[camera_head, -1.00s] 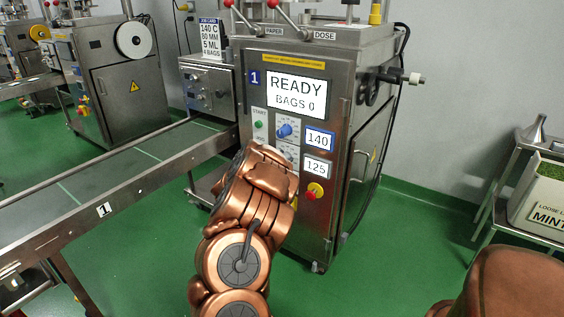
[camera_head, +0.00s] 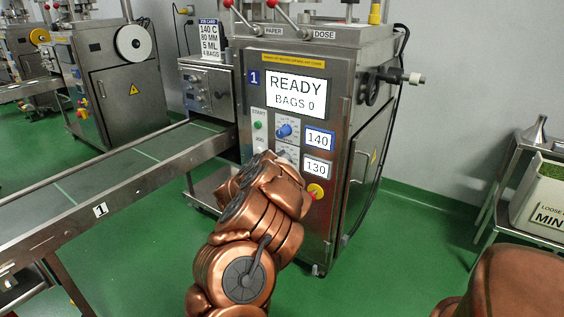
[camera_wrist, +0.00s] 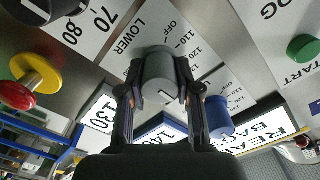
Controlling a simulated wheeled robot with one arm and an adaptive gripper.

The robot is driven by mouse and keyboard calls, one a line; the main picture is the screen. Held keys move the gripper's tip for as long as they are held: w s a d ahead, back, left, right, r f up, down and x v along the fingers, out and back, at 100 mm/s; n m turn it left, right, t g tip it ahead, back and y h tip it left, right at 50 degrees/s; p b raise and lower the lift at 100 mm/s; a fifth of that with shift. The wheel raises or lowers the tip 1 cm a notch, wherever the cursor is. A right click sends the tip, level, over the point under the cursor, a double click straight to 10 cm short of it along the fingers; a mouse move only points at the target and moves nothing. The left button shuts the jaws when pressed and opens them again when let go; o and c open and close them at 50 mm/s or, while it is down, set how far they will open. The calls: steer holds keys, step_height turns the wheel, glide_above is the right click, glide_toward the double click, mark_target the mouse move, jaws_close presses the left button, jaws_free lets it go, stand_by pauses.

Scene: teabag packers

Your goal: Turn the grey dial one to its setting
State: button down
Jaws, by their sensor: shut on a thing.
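The grey dial (camera_wrist: 166,72) sits on the machine's front panel, on a white scale plate marked LOWER, OFF and 110 upward. In the wrist view my gripper (camera_wrist: 162,90) is shut on it, one finger on each side. In the head view my arm hides most of this dial and the gripper. The display beside it (camera_head: 316,167) reads 130; it also shows in the wrist view (camera_wrist: 99,113). The display above (camera_head: 319,139) reads 140, beside a blue dial (camera_head: 285,130). The job card (camera_head: 210,38) lists 140 C, 80 MM, 5 ML, 4 BAGS.
In the wrist view a dark dial (camera_wrist: 50,8) with marks 70 and 80 and a red stop button on yellow (camera_wrist: 32,82) are near. A green start button (camera_wrist: 303,48) is on the other side. The main screen (camera_head: 296,94) reads READY, BAGS 0. A conveyor (camera_head: 110,180) runs left.

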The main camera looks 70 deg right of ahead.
steer(key=c, duration=0.8)
jaws_free()
steer(key=v, duration=1.2)
